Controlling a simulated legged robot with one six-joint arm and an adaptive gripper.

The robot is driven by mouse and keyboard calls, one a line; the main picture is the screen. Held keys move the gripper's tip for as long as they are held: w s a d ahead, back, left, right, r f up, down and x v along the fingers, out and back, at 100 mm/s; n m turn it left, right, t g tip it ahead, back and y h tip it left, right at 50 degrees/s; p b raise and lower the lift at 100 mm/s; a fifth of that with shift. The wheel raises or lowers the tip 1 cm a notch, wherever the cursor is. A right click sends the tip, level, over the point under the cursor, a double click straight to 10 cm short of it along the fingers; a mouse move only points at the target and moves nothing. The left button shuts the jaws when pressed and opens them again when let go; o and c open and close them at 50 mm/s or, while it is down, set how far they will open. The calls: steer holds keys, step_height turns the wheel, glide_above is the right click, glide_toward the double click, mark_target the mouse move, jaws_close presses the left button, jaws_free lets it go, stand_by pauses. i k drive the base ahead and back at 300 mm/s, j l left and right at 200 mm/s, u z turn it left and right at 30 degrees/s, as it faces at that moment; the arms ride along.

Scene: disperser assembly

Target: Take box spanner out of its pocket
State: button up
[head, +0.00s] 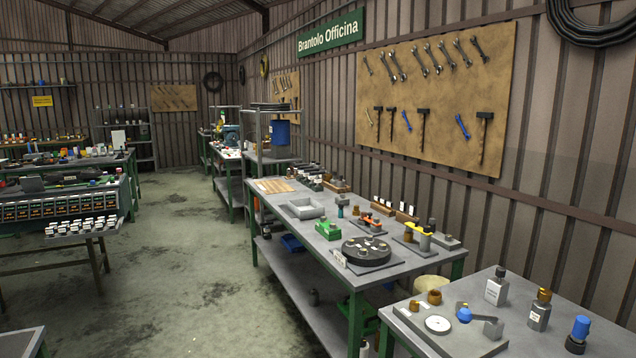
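I cannot pick out the box spanner or its pocket with certainty; at this distance the small parts on the benches are too small to tell apart. The middle workbench (400,285) carries a black round plate (366,262) with small pieces on it, a grey open tray (302,209), a green fixture (328,230) and an orange-yellow tool (411,228) on a dark base. The near right bench (550,345) carries a grey plate (420,335) with a white disc, a blue-knobbed part and brass pieces. My gripper is not in view.
Several bottles, one white-labelled (496,288), stand on the near bench. Spanners and hammers hang on a wall board (440,95). Another bench with a rack (62,210) stands at left. The concrete floor (190,280) between the benches is clear.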

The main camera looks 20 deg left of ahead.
mark_target(317, 180)
steer(key=i+j+u, duration=0.15)
steer(key=j, duration=0.15)
steer(key=i+j+u, duration=0.15)
steer(key=j, duration=0.2)
steer(key=i+j+u, duration=0.15)
steer(key=j, duration=0.15)
steer(key=i+j+u, duration=0.55)
steer(key=i+u, duration=0.15)
steer(key=i, duration=0.2)
steer(key=i+j+u, duration=0.1)
steer(key=i+u, duration=0.25)
steer(key=i+z, duration=0.1)
steer(key=i, duration=1.4)
steer(key=i+j+z, duration=0.1)
steer(key=i, duration=1.4)
steer(key=i+z, duration=0.1)
steer(key=i, duration=0.6)
steer(key=i+j+z, duration=0.1)
steer(key=i, duration=0.6)
steer(key=i+z, duration=0.25)
steer(key=z, duration=0.15)
steer(key=i+z, duration=0.4)
steer(key=i+j+z, duration=0.15)
steer(key=z, duration=0.25)
steer(key=i+z, duration=0.2)
steer(key=z, duration=0.15)
steer(key=i+l+z, duration=0.1)
steer(key=z, duration=0.3)
steer(key=i+j+z, duration=0.1)
steer(key=i+z, duration=0.25)
